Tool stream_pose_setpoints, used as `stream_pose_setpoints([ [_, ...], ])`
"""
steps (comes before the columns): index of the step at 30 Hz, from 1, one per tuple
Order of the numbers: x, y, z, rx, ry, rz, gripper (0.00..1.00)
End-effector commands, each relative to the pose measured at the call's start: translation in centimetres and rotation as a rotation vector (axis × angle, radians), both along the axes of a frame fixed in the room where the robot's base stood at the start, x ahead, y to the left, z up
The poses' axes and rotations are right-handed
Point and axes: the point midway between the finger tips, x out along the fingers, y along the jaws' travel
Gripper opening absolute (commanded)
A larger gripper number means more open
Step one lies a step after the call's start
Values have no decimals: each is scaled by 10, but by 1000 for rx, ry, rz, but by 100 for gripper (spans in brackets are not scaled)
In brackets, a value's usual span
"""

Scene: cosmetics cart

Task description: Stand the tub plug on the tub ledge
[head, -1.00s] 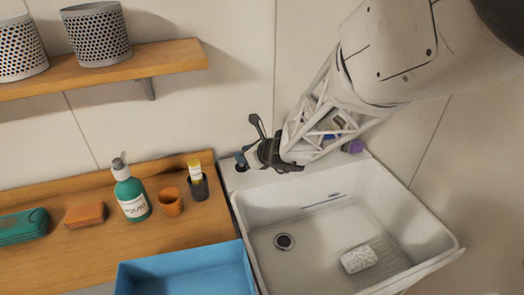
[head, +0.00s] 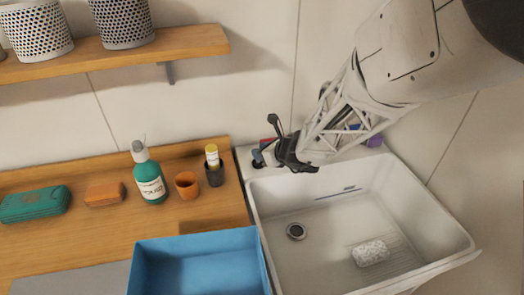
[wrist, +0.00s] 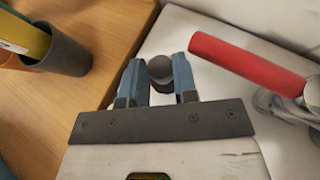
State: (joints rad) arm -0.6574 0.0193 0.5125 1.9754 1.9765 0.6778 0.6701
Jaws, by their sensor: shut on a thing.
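The tub plug (wrist: 160,69) is a small grey rounded piece between the blue fingers of my gripper (wrist: 158,64) in the wrist view. The gripper is shut on it. In the head view my gripper (head: 262,156) is over the back left corner of the white tub ledge (head: 247,168), and I cannot make out the plug there. The ledge also shows in the wrist view (wrist: 235,25), right of the fingers. I cannot tell whether the plug touches the ledge.
A red handle (wrist: 245,62) on a metal fitting lies close right of my fingers. A dark cup (wrist: 65,52) stands to their left on the wooden counter. The white basin (head: 330,225) holds a pale bar (head: 370,252) and a drain (head: 296,231). A blue bin (head: 195,265) is at front.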

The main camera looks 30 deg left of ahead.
Motion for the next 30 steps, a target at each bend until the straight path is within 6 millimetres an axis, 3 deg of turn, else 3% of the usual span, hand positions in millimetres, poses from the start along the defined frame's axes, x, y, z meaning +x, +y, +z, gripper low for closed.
stream_pose_setpoints([
  [1, 0, 0, -1, 0, 0, 0, 4],
  [2, 0, 0, -1, 0, 0, 0, 32],
  [3, 0, 0, -1, 0, 0, 0, 38],
  [17, 0, -3, 4, 1, -1, -1, 38],
  [30, -8, -42, 26, 1, -1, -2, 38],
])
